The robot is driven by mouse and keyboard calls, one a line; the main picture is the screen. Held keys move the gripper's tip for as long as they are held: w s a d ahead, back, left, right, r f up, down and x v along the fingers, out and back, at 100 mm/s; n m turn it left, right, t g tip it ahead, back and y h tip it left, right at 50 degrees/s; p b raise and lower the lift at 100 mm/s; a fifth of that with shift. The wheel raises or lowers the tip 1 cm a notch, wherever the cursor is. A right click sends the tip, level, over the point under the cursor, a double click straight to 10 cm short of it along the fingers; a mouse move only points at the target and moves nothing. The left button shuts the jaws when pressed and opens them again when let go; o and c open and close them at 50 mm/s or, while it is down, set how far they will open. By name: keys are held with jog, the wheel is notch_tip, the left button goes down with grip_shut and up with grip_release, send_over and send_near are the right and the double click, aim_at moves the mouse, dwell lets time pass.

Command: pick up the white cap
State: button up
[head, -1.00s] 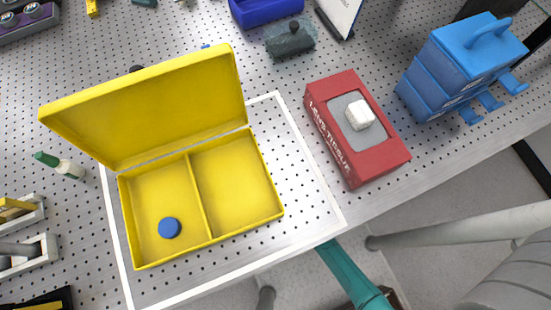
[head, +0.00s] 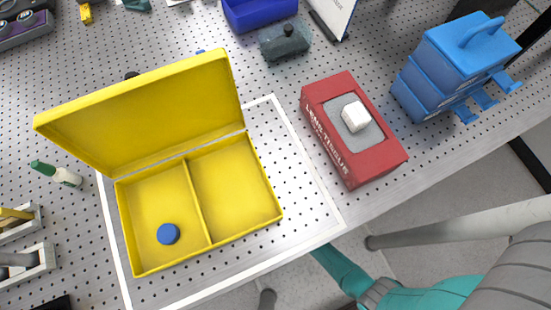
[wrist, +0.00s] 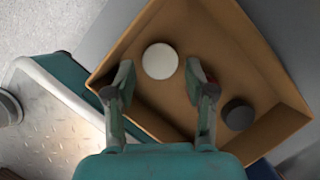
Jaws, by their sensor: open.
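The white cap (wrist: 160,61) is a round white disc inside an open brown cardboard box (wrist: 225,60), seen in the wrist view. My gripper (wrist: 160,80) is open in the wrist view, with one finger on each side of the cap's lower part in the picture. No contact shows between the fingers and the cap, and I cannot tell the height gap. A dark round cap (wrist: 238,114) lies in the same box, right of the right finger. In the head view the gripper and the white cap do not show.
On the perforated bench in the head view, an open yellow case (head: 237,187) holds a blue disc (head: 168,234). A red tissue box (head: 370,160) and blue stacked drawers (head: 450,75) stand to the right. The box walls surround the cap.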

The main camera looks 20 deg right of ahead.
jog(key=shift+x, duration=1.2)
jog(key=c, duration=0.5)
